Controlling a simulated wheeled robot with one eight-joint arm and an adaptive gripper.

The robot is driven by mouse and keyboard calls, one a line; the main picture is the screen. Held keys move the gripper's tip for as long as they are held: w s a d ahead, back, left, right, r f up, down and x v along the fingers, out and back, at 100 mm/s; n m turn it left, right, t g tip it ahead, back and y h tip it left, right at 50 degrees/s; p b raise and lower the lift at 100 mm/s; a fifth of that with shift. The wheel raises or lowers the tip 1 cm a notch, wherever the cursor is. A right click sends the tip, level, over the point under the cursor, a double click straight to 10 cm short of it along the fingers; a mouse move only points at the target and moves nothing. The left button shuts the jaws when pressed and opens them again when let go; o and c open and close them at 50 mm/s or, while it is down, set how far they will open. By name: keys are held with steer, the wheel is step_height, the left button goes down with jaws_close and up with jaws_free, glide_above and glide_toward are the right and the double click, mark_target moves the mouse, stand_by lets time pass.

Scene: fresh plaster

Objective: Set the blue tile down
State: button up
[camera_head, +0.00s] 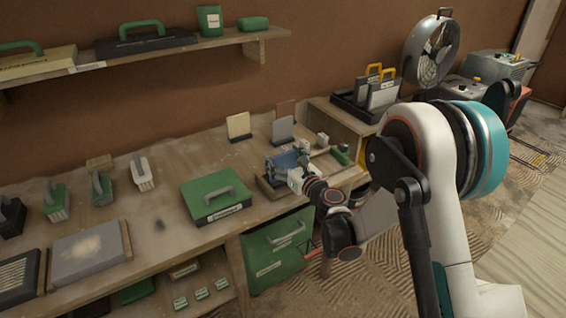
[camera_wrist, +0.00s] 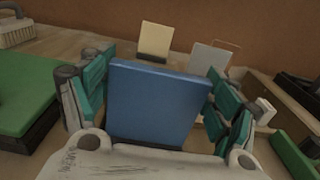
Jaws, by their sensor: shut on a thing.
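The blue tile (camera_wrist: 158,103) fills the middle of the wrist view, a flat, roughly square plate standing nearly upright. My gripper (camera_wrist: 157,100) is shut on it, with the teal finger pads at its left and right edges. I cannot tell whether the tile's lower edge touches anything.
A cream tile (camera_head: 239,126) and a grey tile (camera_head: 283,130) stand behind on the bench (camera_head: 165,220). A green case (camera_head: 217,196) lies to the left. A fan (camera_head: 431,50) and a black rack (camera_head: 365,105) stand at the right. A shelf (camera_head: 190,45) hangs above.

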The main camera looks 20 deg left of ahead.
steer(key=shift+f, duration=0.15)
steer(key=o, duration=1.7)
